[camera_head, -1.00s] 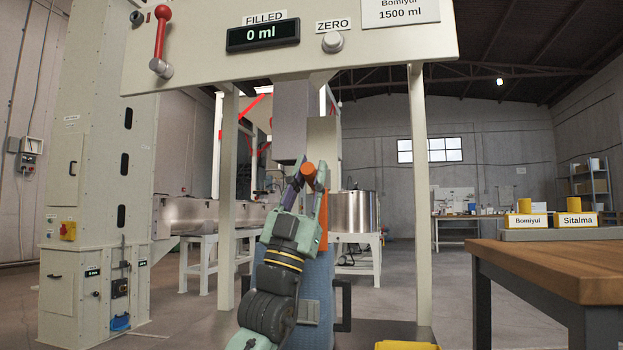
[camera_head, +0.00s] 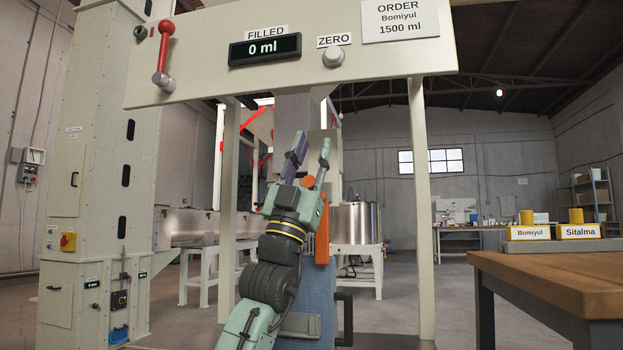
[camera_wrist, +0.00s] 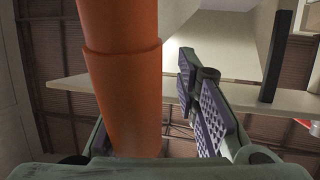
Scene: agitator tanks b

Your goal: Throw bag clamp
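The bag clamp appears as an orange handle (camera_head: 309,184) with an orange bar (camera_head: 322,242) below it, under the grey spout (camera_head: 292,112). My gripper (camera_head: 311,148) is open, its two fingers pointing up and spread around the handle. In the wrist view the orange handle (camera_wrist: 123,75) fills the left-centre as a thick round grip. A blue bag (camera_head: 318,290) hangs below, partly hidden by my arm.
Overhead is a cream panel (camera_head: 210,88) with a red-knobbed lever (camera_head: 164,52), a "0 ml" display (camera_head: 264,49) and a ZERO button (camera_head: 334,57). Cream posts (camera_head: 420,200) flank the bag. A wooden table (camera_head: 560,280) stands at right. A steel tank (camera_head: 357,222) is behind.

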